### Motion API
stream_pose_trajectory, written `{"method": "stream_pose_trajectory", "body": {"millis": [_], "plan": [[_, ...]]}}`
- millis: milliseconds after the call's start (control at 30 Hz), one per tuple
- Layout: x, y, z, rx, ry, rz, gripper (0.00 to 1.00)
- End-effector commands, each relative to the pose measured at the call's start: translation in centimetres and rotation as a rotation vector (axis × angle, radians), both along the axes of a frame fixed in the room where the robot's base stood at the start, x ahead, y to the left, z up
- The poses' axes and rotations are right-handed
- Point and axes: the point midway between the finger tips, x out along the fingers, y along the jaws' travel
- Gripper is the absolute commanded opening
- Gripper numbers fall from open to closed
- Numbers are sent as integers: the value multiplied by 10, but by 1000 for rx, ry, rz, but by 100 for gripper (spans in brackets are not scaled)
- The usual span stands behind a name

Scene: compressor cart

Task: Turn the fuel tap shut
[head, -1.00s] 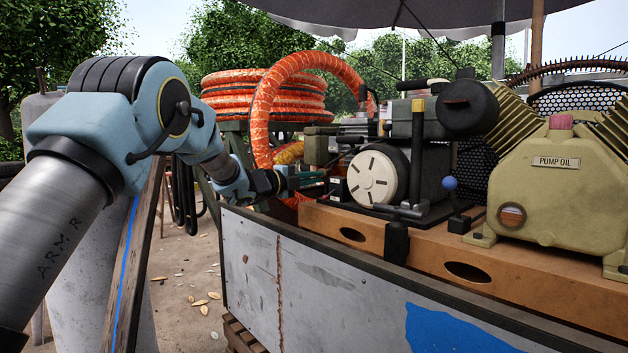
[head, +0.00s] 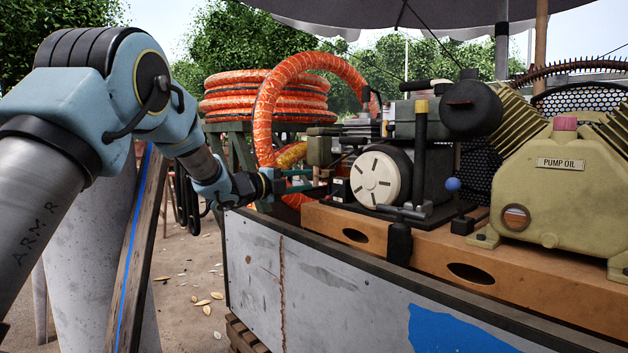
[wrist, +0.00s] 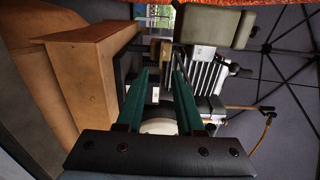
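The engine (head: 425,155) with a round white slotted cover (head: 377,178) stands on the cart. I cannot pick out the fuel tap for sure in either view; it is too small or hidden. My gripper (head: 318,188) is at the engine's left end, beside a small dark box with a white label (head: 340,192). In the wrist view my gripper (wrist: 160,76) has two green fingers set apart, with a clear gap between them. A small pale label (wrist: 155,94) and part of a white round shape (wrist: 158,126) show through this gap. I see nothing held; contact cannot be told.
A wooden beam (head: 440,255) with oval holes carries the engine and the yellow-green pump (head: 548,190). The cart's metal side wall (head: 340,290) stands in front. An orange hose (head: 266,110) arches close behind my gripper. A blue-knobbed lever (head: 453,186) stands between engine and pump.

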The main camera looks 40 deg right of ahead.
Motion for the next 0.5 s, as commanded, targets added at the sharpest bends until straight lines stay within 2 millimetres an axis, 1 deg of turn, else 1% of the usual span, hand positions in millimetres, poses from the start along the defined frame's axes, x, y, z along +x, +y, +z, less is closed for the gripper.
{"method": "stream_pose_trajectory", "body": {"millis": [33,200,333,500], "plan": [[1,12,1,0,2,2,36],[3,41,0,0,1,3,36],[3,53,0,0,1,0,36],[3,59,0,0,0,-1,36]]}}
